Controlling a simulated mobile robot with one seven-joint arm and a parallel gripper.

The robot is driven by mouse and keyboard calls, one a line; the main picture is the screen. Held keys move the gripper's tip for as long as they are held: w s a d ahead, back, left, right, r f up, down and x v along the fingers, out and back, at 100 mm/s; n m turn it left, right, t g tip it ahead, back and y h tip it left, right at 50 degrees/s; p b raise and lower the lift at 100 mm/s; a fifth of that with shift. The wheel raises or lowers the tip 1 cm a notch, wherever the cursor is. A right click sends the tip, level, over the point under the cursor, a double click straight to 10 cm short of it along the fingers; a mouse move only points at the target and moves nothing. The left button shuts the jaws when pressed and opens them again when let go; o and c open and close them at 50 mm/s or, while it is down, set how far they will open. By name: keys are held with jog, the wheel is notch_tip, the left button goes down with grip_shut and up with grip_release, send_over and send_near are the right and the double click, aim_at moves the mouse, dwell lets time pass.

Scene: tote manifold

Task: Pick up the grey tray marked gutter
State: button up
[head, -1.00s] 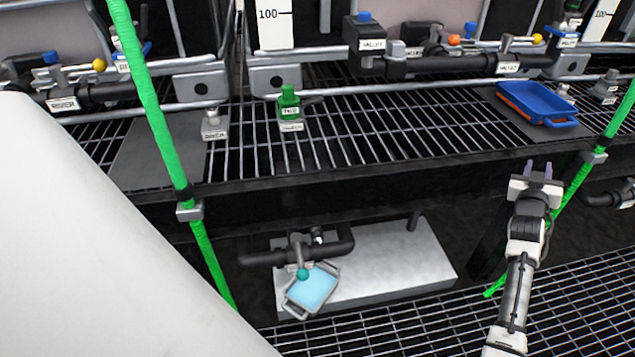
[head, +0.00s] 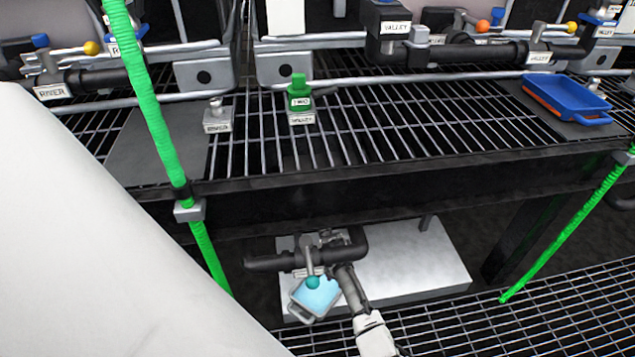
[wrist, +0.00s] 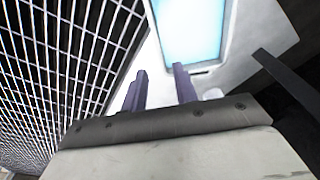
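The grey tray (head: 301,311) with light blue liquid in it sits low, under the grating shelf, at the front of a pale slab. No marking on it is readable. A teal ball-ended handle (head: 313,283) stands over its far edge in the head view. My gripper (wrist: 160,88) is open and empty, its two purple fingers apart. In the wrist view the tray (wrist: 232,30) lies just beyond the right fingertip, with no visible contact. In the head view my arm reaches down beside the tray's right side, and the fingertips cannot be made out.
A dark pipe (head: 275,262) runs just behind the tray, below the shelf edge (head: 400,170). The pale slab (head: 420,265) is clear to the right. Green hoses (head: 150,100) hang at left and right. A blue tray (head: 565,97) and a green block (head: 299,92) are on the shelf.

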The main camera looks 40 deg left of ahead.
aim_at(336, 297)
jog(key=f+b, duration=0.1)
jog(key=f, duration=0.2)
jog(key=f+b, duration=0.1)
jog(key=f, duration=0.1)
jog(key=f+b, duration=0.1)
jog(key=f, duration=0.2)
jog(key=shift+w+f, duration=0.3)
jog(key=shift+w, duration=0.05)
notch_tip(336, 297, down, 5)
jog(key=shift+d+f+b, duration=0.1)
jog(key=shift+d+b, duration=0.05)
jog(key=shift+b, duration=1.1)
grip_shut()
jog(key=shift+w, duration=0.1)
